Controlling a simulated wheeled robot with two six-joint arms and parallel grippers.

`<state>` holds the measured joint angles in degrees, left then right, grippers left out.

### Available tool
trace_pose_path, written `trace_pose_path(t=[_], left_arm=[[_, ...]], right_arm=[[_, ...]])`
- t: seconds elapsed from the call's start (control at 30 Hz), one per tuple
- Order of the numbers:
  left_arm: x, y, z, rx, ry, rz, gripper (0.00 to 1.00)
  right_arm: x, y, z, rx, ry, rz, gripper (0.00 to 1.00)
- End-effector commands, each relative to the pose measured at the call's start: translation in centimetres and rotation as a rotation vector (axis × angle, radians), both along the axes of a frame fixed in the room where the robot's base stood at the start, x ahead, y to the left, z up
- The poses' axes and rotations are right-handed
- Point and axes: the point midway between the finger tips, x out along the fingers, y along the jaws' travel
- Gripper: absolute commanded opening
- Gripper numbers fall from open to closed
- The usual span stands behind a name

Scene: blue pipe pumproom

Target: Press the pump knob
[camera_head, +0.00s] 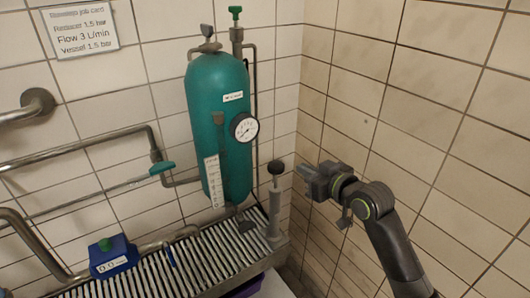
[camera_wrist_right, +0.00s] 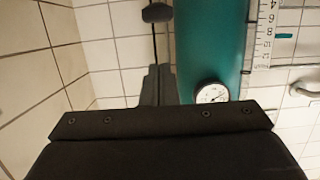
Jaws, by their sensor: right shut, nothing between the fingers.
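The pump knob (camera_head: 276,167) is a black ball on a thin rod. The rod rises from a grey upright pump cylinder (camera_head: 273,212) at the right end of the slatted rack. My right gripper (camera_head: 306,174) is shut and empty, just right of the knob and at about its height in the head view, with a small gap in the picture. In the right wrist view a black knob (camera_wrist_right: 157,12) shows at the top edge, beyond the shut fingertips (camera_wrist_right: 156,72). My left gripper is not in view.
A green vessel (camera_head: 203,95) with a round gauge (camera_head: 244,127) stands behind the pump. Pipes and a green-handled valve (camera_head: 161,168) run along the left. A blue box (camera_head: 112,257) with a green button sits front left. A tiled wall (camera_head: 345,110) bounds the right.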

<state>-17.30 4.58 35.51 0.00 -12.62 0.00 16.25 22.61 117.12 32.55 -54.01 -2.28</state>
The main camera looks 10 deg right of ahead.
Motion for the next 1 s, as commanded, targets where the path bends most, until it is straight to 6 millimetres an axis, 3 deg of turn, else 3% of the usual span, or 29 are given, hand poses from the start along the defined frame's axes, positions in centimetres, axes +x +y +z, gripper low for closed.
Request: trace_pose_path(t=[0.2,0.57,0.77,1.0], left_arm=[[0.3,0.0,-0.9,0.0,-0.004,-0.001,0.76],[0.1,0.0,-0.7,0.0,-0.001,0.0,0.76],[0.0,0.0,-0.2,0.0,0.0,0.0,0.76],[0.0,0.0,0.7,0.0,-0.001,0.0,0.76]], right_arm=[[-0.8,-0.1,2.5,-0.003,0.002,-0.003,0.0],[-0.6,0.0,2.5,0.0,0.004,-0.002,0.0],[1.2,0.7,2.2,0.005,0.006,-0.002,0.0],[4.7,2.0,1.3,0.004,0.006,-0.002,0.0]])
